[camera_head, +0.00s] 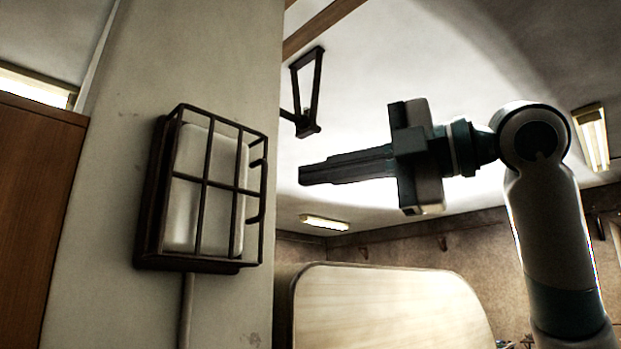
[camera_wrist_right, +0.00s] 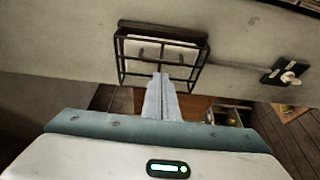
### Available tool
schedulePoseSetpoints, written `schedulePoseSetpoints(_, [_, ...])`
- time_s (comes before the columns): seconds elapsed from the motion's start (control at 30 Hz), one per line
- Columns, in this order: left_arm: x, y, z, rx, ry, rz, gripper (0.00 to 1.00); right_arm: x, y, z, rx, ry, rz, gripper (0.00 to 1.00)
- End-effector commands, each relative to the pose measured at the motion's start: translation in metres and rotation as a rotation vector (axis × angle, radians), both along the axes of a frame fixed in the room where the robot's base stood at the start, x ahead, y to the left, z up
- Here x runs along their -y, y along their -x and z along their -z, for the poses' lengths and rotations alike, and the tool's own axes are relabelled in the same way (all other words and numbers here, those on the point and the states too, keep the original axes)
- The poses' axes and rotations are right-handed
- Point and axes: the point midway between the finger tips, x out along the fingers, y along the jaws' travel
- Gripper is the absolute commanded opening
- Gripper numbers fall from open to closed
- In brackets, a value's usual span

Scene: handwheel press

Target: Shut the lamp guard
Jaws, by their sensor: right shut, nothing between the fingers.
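The lamp guard (camera_head: 206,183), a dark wire cage, is mounted on the pale pillar over a white lamp (camera_head: 190,215). It covers the lamp's front; I cannot tell whether its free edge meets the dark back frame. A bent dark handle (camera_head: 262,207) shows at its right side. My right gripper (camera_head: 303,174) is shut and empty, to the right of the guard with a visible gap in the head view. In the wrist view its fingertips (camera_wrist_right: 161,76) overlap the guard's bars; contact is unclear. My left gripper is out of view.
A pale conduit (camera_head: 187,310) runs down the pillar (camera_head: 232,70) below the lamp. A dark bracket (camera_head: 307,92) shows beyond the pillar, and a light wooden panel (camera_head: 390,310) stands below my right gripper. A switch-like fitting (camera_wrist_right: 288,72) is on the wall.

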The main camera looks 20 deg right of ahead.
Motion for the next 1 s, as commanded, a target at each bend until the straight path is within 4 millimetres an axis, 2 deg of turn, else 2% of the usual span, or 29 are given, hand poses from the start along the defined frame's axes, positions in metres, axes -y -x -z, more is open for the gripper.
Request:
schedulePoseSetpoints(0.3, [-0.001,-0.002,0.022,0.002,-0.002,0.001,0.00,0.038,0.023,0.002,0.002,-0.004,0.002,0.00])
schedulePoseSetpoints(0.5, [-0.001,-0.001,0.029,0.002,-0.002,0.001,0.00,0.057,0.035,0.000,0.001,-0.001,0.001,0.00])
schedulePoseSetpoints(1.0, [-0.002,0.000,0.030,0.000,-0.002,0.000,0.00,0.064,0.039,-0.001,-0.001,-0.001,0.000,0.00])
